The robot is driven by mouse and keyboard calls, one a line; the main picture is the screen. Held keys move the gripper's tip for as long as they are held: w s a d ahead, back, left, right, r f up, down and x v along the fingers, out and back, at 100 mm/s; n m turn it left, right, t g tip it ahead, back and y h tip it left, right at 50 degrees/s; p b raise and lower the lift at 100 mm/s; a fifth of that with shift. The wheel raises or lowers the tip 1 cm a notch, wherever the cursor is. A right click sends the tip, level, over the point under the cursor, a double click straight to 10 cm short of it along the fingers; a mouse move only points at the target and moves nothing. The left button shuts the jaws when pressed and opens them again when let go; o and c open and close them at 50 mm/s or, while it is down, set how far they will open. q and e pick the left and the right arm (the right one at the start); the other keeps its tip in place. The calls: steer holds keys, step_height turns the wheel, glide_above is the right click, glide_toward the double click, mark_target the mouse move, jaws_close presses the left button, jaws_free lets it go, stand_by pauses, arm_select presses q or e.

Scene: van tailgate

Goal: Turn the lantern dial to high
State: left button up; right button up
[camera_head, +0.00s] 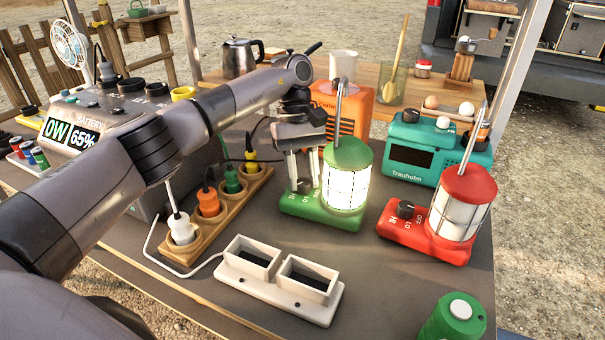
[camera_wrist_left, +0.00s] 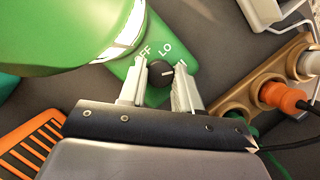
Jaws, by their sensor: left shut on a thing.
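The green lantern (camera_head: 348,180) stands upright on the table, and its lamp glows. Its black dial (camera_head: 304,186) is on the base at the left. My left gripper (camera_head: 299,178) comes down over the dial and is shut on it. In the left wrist view the dial (camera_wrist_left: 160,74) sits between the two pale fingers, with a short white mark towards its right side. My right gripper is out of view.
A wooden socket strip (camera_head: 208,228) with coloured plugs lies left of the green lantern. A white double tray (camera_head: 278,279) is in front. An orange heater (camera_head: 350,115) and a teal radio (camera_head: 436,150) stand behind. A green spool (camera_head: 452,320) is at the front right.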

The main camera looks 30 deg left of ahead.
arm_select(q)
steer(key=o, duration=1)
steer(key=shift+o, duration=0.2)
steer(key=p+v, duration=0.1)
steer(key=v, duration=0.6)
